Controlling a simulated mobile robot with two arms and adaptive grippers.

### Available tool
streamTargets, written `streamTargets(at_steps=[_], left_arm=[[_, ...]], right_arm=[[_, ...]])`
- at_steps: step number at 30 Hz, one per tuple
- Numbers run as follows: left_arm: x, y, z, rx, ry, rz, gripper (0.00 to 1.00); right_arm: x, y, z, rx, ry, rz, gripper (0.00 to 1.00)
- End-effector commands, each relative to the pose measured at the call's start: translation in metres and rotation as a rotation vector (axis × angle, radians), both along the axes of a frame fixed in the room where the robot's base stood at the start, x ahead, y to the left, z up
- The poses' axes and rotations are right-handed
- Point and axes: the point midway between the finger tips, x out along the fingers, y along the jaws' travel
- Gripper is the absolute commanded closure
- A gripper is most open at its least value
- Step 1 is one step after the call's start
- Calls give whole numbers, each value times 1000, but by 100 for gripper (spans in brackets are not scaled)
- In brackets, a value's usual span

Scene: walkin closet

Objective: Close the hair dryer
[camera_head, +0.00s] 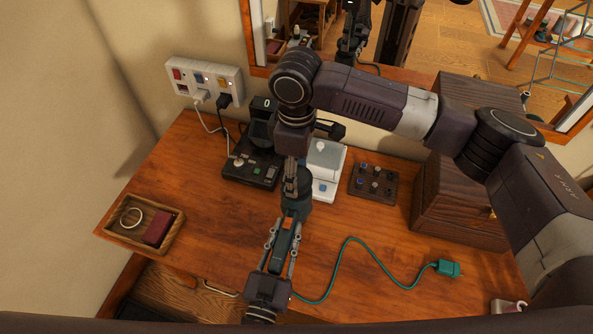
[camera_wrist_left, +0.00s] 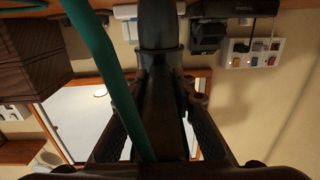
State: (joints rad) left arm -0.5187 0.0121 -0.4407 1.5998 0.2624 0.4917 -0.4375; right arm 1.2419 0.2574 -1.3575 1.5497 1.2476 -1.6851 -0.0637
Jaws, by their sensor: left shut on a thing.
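The teal and dark hair dryer (camera_head: 297,212) is held above the front of the wooden desk (camera_head: 215,240), with an orange switch on its handle. Its teal cord runs right to a plug (camera_head: 448,268) lying on the desk. My left gripper (camera_head: 282,240) comes up from the bottom edge, its fingers shut on either side of the handle. In the left wrist view the dark dryer (camera_wrist_left: 160,30) rises between the fingers and the cord (camera_wrist_left: 100,60) crosses in front. My right gripper (camera_head: 292,172) points down at the dryer's far end; its fingertips are partly hidden, so contact is unclear.
A wooden tray (camera_head: 118,236) with a ring and maroon item is at the left. Black (camera_head: 250,172) and white (camera_head: 328,160) devices, a knobbed panel (camera_head: 374,183) and a dark wooden cabinet (camera_head: 445,205) stand behind. A power strip (camera_head: 204,78) is on the wall. The desk's front right is mostly clear.

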Motion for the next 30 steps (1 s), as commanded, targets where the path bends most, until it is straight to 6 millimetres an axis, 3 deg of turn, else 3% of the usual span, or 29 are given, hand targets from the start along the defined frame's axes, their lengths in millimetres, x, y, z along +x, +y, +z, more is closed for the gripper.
streamTargets(at_steps=[10, 30], left_arm=[[0, 0, 0, 0, 1, 0, 100], [0, 0, 0, 0, 1, 0, 100]], right_arm=[[-1, 0, -17, -1, 1, 1, 61], [0, 0, -20, 0, 0, 0, 61]])
